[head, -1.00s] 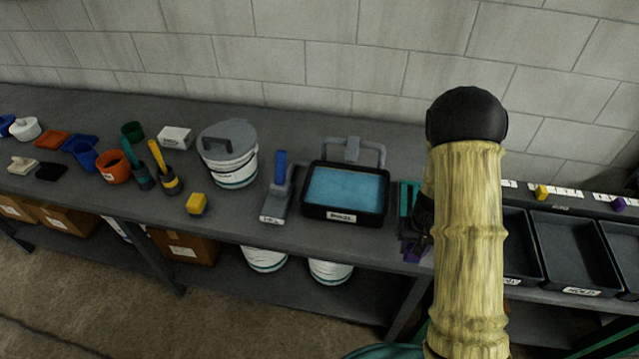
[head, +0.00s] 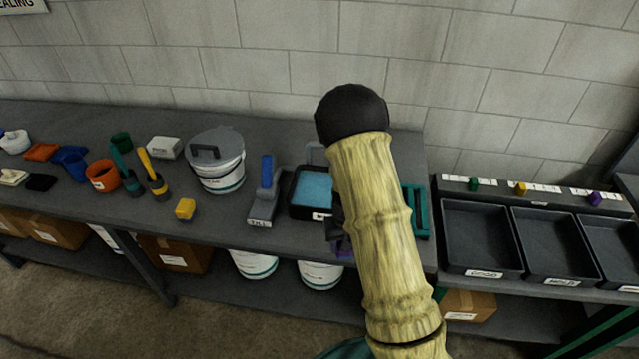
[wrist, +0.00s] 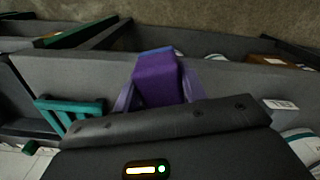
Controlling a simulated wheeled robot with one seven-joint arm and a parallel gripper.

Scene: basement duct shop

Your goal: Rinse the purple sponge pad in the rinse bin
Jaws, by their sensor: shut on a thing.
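The purple sponge pad (wrist: 158,80) is held between the fingers of my gripper (wrist: 160,92) in the wrist view. In the head view only a bit of purple (head: 342,246) shows beside my arm, near the bench's front edge. My arm hides most of the gripper there. The rinse bin (head: 310,191) is a black tub of blue water on the bench, with a grey pipe frame behind it. My arm covers its right part. The sponge appears in front of the bin, apart from the water.
A green rack (head: 419,212) stands right of my arm. Black trays (head: 481,237) sit at the right.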

